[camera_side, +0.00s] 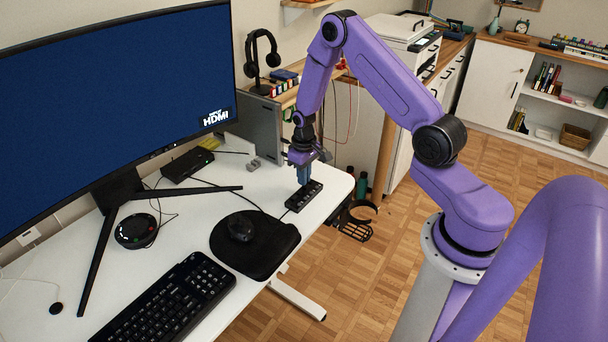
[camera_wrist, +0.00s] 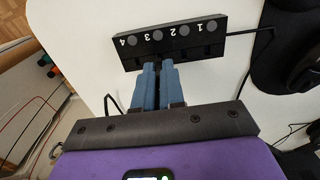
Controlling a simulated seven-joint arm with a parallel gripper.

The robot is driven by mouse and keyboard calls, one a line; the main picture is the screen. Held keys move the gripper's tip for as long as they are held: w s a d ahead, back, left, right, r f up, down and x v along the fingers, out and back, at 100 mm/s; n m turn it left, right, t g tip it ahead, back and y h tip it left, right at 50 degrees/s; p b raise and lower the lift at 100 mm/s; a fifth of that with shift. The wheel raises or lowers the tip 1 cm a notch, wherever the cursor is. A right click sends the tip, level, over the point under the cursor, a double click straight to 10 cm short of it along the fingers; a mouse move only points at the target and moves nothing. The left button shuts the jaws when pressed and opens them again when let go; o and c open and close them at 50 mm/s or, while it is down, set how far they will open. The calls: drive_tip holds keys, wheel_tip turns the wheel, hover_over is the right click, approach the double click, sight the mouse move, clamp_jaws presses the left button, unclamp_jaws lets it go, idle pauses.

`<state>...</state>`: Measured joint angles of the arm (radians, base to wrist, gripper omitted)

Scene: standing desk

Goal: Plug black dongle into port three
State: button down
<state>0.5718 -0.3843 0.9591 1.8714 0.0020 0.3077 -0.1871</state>
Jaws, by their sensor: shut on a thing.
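The black hub (camera_side: 304,197) lies on the white desk near its right edge. In the wrist view the hub (camera_wrist: 215,38) shows a row of round buttons and the numbers 4, 3, 2 and 1 from left to right. My gripper (camera_side: 304,183) points down at the hub. In the wrist view the blue fingers of my gripper (camera_wrist: 159,67) are close together, with their tips at the hub's near edge, around number three. They are shut on the black dongle, of which at most a dark sliver shows between them. I cannot tell whether it is in a port.
A black cable (camera_wrist: 262,45) leaves the hub's right end in the wrist view. The mouse mat (camera_side: 255,245) with a mouse, the keyboard (camera_side: 165,300) and the monitor (camera_side: 110,110) stand to the left. A grey box (camera_side: 258,130) stands behind. The floor drops away at right.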

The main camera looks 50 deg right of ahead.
drive_tip(key=shift+f, duration=0.95)
drive_tip(key=c, duration=1.1)
unclamp_jaws()
drive_tip(key=shift+c, duration=0.2)
wheel_tip(320, 180, up, 18)
drive_tip(key=shift+f, duration=0.25)
